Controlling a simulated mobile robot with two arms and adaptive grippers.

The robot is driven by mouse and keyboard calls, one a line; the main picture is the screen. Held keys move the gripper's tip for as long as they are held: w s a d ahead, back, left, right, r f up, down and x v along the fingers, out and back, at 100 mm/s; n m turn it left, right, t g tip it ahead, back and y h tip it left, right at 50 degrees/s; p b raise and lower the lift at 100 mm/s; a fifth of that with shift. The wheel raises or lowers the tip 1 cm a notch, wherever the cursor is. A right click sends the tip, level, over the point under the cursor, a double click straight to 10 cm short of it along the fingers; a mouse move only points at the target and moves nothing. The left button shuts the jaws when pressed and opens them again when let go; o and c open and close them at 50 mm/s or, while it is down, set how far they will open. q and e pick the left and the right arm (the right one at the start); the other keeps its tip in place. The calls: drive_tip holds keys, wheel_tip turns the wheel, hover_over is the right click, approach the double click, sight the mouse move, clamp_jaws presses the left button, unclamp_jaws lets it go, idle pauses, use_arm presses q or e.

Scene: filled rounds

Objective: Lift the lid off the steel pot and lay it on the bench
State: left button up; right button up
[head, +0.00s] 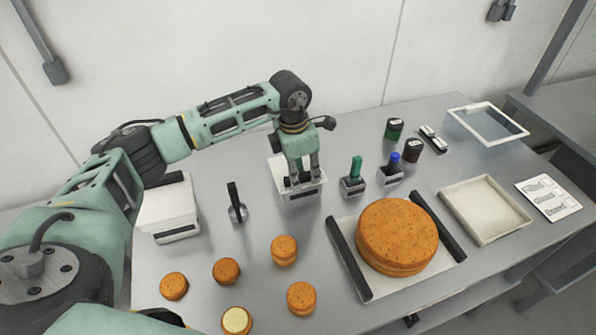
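My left gripper (304,178) points straight down at a pale, square-sided container (309,193) with a dark label on its front. A dark piece shows at the fingertips, at the container's top; I cannot tell whether it is a handle or whether the fingers grip it. The two fingers appear a little apart. The gripper hides much of the container's top. No round steel pot with a lid can be clearly made out. A small metal cup or ladle (238,213) with a black upright handle stands left of the container. My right gripper is not in view.
A large round cake (396,236) sits on a dark-sided tray (348,262). Several small cakes (284,250) lie in front. A white box (167,212) stands left, an empty shallow tray (486,209) right. Green- and blue-topped tools (355,169) (393,163) stand nearby. Bare bench (195,305) shows between.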

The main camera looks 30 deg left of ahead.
use_arm(q)
drive_tip(key=shift+c, duration=0.9)
clamp_jaws()
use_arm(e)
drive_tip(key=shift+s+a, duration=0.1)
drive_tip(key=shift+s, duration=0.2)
use_arm(q)
drive_tip(key=shift+r, duration=0.1)
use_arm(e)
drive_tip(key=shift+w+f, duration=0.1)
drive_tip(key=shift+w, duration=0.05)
use_arm(q)
drive_tip(key=shift+w+r+b, duration=0.1)
drive_tip(key=shift+r+b, duration=0.45)
drive_tip(key=shift+r, duration=0.05)
drive_tip(key=r, duration=0.1)
drive_tip(key=r+b, duration=0.1)
drive_tip(key=shift+w+d+r+b, duration=0.1)
drive_tip(key=shift+d+r+b, duration=0.2)
drive_tip(key=shift+r, duration=0.1)
drive_tip(key=w+d+r, duration=0.5)
drive_tip(key=d+r, duration=0.4)
drive_tip(key=r, duration=0.2)
drive_tip(key=shift+d+r, duration=0.35)
drive_tip(key=shift+r, duration=0.05)
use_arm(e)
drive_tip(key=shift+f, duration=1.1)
